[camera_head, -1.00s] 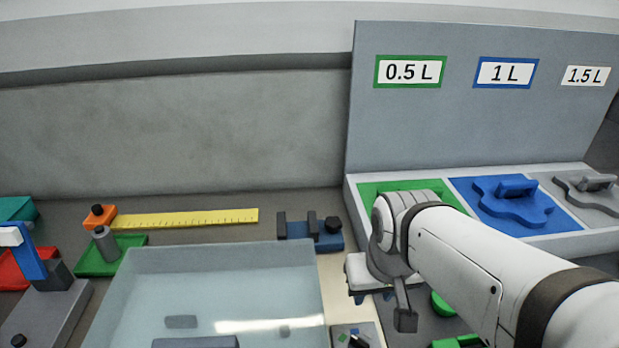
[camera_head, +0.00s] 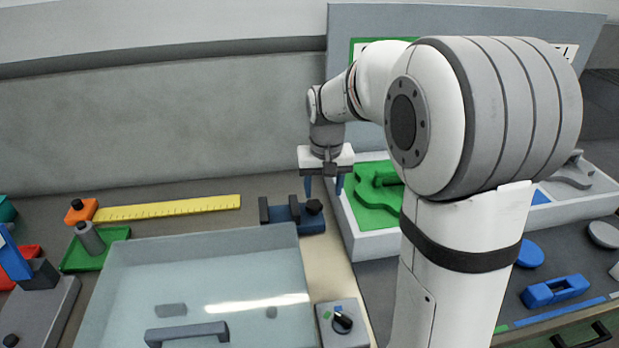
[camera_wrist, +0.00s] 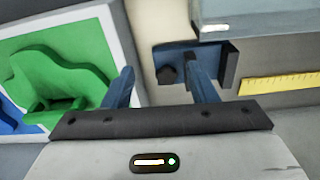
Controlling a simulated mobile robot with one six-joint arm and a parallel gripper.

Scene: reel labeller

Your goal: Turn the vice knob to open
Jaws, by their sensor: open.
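The vice (camera_head: 290,222) has a blue body, dark grey jaws and a black knob (camera_head: 314,206) at its right end. It stands on the bench behind the clear-lidded box. It also shows at the top of the wrist view (camera_wrist: 205,58), with the knob (camera_wrist: 166,74) facing down-left. My gripper (camera_head: 324,188) is open and empty, its two blue fingers pointing down just above and to the right of the knob. In the wrist view the knob appears between the two fingers (camera_wrist: 160,75). I cannot tell whether a finger touches it.
A white bin (camera_head: 352,230) with a green shape stands close right of my gripper. The clear-lidded box (camera_head: 140,262) lies in front of the vice. A yellow ruler (camera_head: 165,208) lies left. A small dial box (camera_head: 335,328) sits at the front.

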